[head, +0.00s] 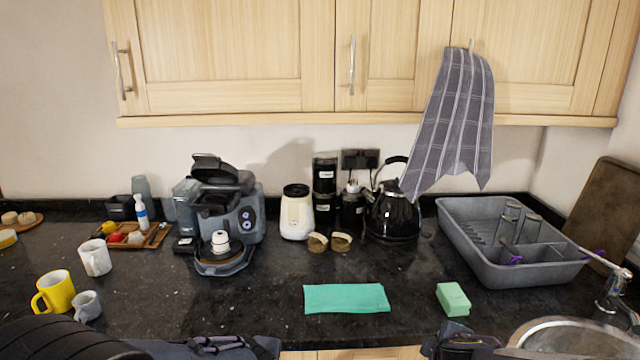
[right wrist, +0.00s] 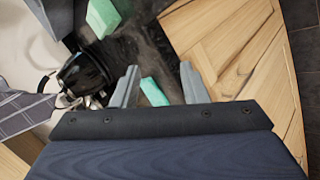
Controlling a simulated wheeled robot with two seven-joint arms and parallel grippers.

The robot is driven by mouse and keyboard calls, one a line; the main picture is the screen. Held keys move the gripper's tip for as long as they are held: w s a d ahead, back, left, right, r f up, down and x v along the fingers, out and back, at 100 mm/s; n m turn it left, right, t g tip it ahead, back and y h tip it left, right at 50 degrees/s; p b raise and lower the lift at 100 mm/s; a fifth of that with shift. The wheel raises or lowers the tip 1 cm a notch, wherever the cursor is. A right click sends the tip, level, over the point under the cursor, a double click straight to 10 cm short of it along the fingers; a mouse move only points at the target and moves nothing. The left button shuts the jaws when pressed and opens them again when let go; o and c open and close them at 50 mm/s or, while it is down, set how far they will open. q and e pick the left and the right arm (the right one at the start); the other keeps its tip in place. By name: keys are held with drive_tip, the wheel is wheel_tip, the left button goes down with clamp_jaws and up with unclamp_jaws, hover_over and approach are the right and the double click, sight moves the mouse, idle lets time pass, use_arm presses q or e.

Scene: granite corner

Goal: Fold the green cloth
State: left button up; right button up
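The green cloth (head: 346,298) lies flat on the dark worktop near its front edge, a neat rectangle wider than it is deep. In the right wrist view part of the cloth (right wrist: 153,92) shows in the gap between the fingers, apart from them. My right gripper (right wrist: 160,80) is open and empty. In the head view only its dark upper part shows at the bottom edge, right of the cloth. My left arm comes in along the bottom left; its dark end (head: 235,346) is left of the cloth, and its fingers cannot be made out.
A light green block (head: 453,299) sits right of the cloth; it also shows in the wrist view (right wrist: 105,16). A grey dish rack (head: 515,265), sink (head: 570,335), kettle (head: 393,215), coffee machine (head: 218,210) and yellow mug (head: 54,291) stand around.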

drive_tip(key=s+d+r+m+g, duration=0.1)
drive_tip(key=s+d+m+g, duration=0.15)
drive_tip(key=s+m, duration=0.35)
drive_tip(key=s+d+r+m+g, duration=0.1)
drive_tip(key=s+d+m, duration=0.2)
drive_tip(key=s, duration=0.5)
use_arm(q)
drive_tip(key=s+a+r+m+h, duration=0.1)
drive_tip(key=s+a+r+m, duration=0.2)
drive_tip(key=s+m, duration=0.2)
drive_tip(key=s+a+r+m+h, duration=0.1)
drive_tip(key=s+a+r+m, duration=0.2)
drive_tip(key=s, duration=0.8)
drive_tip(key=s+a+r+m+g+h, duration=0.1)
drive_tip(key=s+a+r+m, duration=0.2)
drive_tip(key=s+m, duration=0.4)
drive_tip(key=shift+s+a, duration=0.55)
drive_tip(key=shift+a, duration=0.3)
use_arm(e)
drive_tip(key=s+a+r+m+y, duration=0.1)
drive_tip(key=s+a+m+y, duration=0.4)
drive_tip(key=s+a, duration=0.3)
drive_tip(key=shift+s+r+y, duration=0.2)
drive_tip(key=shift+s+y, duration=0.3)
drive_tip(key=shift+s, duration=0.7)
